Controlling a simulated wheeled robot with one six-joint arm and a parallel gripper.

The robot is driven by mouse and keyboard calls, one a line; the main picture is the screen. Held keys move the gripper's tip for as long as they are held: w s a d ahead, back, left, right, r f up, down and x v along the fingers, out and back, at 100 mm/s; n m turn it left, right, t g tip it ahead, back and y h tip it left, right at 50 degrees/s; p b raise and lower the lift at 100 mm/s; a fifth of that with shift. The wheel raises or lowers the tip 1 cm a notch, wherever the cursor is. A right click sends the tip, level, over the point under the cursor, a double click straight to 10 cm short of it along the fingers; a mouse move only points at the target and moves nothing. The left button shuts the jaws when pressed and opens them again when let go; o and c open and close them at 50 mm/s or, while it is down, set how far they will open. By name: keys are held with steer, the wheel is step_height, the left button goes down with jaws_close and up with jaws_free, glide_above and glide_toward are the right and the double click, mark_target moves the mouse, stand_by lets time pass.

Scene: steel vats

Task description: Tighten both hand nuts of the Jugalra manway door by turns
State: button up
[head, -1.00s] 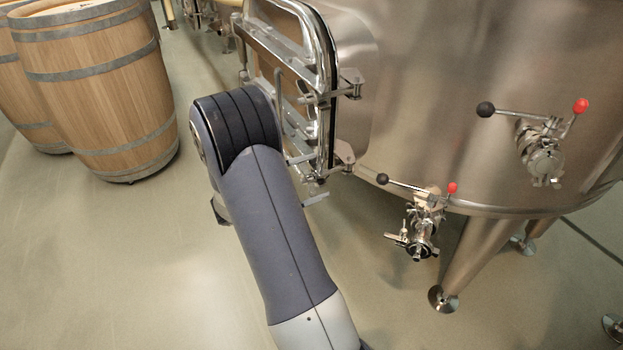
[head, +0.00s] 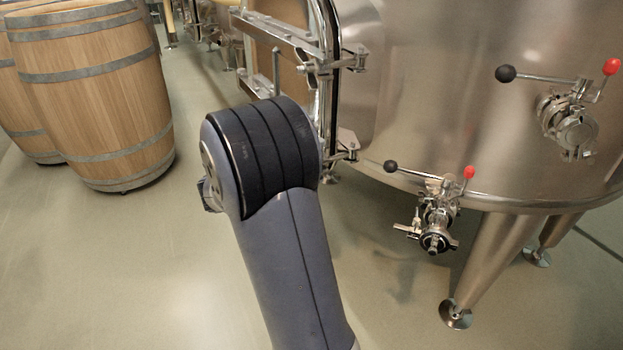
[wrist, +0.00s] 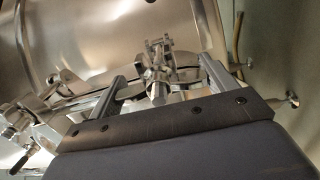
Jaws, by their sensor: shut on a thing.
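The manway door (head: 262,62) stands at the top centre of the head view, its bright frame partly behind my arm. One metal hand nut (head: 312,68) seems to show on its right side, small and hard to make out. In the wrist view, a metal hand nut on its bolt (wrist: 158,90) sits between the two fingers of my gripper (wrist: 160,88). The fingers are fairly wide apart and are shut on the nut across its width. In the head view my gripper is hidden behind my arm.
The steel vat (head: 440,90) fills the right side. Two valves with black and red knobs, an upper one (head: 570,120) and a lower one (head: 437,215), stick out from it. Wooden barrels (head: 100,100) stand at the left. The floor (head: 130,260) between is clear.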

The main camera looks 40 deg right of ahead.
steer(key=m+b, duration=0.2)
steer(key=b, duration=0.1)
steer(key=shift+f+m, duration=0.2)
steer(key=shift+m, duration=0.2)
steer(key=shift+r+m+b, duration=0.1)
steer(key=shift+m+b, duration=0.4)
steer(key=shift+b, duration=0.15)
steer(key=shift+r, duration=0.1)
steer(key=o, duration=0.9)
steer(key=shift+o, duration=0.2)
steer(key=p+v, duration=0.2)
steer(key=v, duration=0.9)
steer(key=shift+p, duration=0.3)
steer(key=shift+d, duration=0.1)
